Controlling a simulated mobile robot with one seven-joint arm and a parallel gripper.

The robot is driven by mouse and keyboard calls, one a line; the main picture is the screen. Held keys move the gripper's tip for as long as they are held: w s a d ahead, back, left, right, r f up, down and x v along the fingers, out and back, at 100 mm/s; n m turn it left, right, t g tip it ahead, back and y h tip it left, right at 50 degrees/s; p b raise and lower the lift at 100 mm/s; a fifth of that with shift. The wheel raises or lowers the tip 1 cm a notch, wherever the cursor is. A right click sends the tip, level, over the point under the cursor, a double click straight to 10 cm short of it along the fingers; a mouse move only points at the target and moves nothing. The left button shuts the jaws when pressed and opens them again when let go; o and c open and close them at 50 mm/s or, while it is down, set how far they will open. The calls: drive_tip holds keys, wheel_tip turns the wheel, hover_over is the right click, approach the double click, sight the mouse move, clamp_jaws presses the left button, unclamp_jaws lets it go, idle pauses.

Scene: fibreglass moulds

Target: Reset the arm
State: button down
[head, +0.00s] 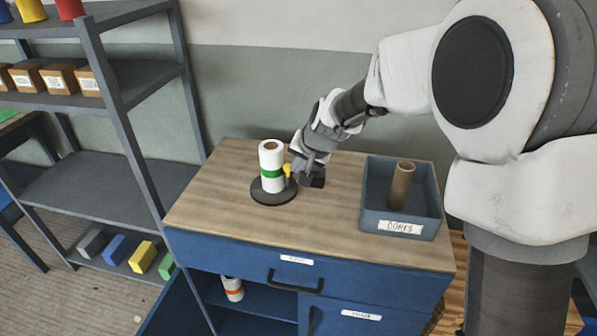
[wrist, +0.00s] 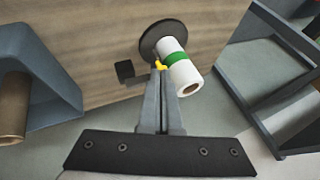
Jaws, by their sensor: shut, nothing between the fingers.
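My gripper (head: 298,167) is over the wooden cabinet top, just right of a white roll with a green band (head: 272,167). In the wrist view my gripper (wrist: 164,82) has its fingers together and empty, beside the roll (wrist: 180,68). I cannot tell whether they touch it. The roll stands upright on a round dark base (head: 273,191). A small yellow piece (head: 287,170) shows between the roll and the fingertips; I cannot tell what it belongs to.
A blue-grey bin (head: 420,213) holding a brown cardboard tube (head: 401,185) stands at the right of the cabinet top (head: 225,185). A small dark block (wrist: 124,70) is near the gripper. Grey shelves (head: 110,185) stand at left. A cabinet door below hangs open.

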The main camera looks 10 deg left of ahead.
drive_tip(key=s+d+r+n+h, duration=0.1)
drive_tip(key=s+d+r+h, duration=0.1)
drive_tip(key=s+d+r, duration=1.05)
drive_tip(key=s+d+f+h, duration=0.1)
drive_tip(key=s+d+h, duration=0.1)
drive_tip(key=s+d, duration=1)
drive_tip(key=s, duration=0.4)
drive_tip(key=shift+s+d+f+n, duration=0.3)
drive_tip(key=shift+s, duration=0.15)
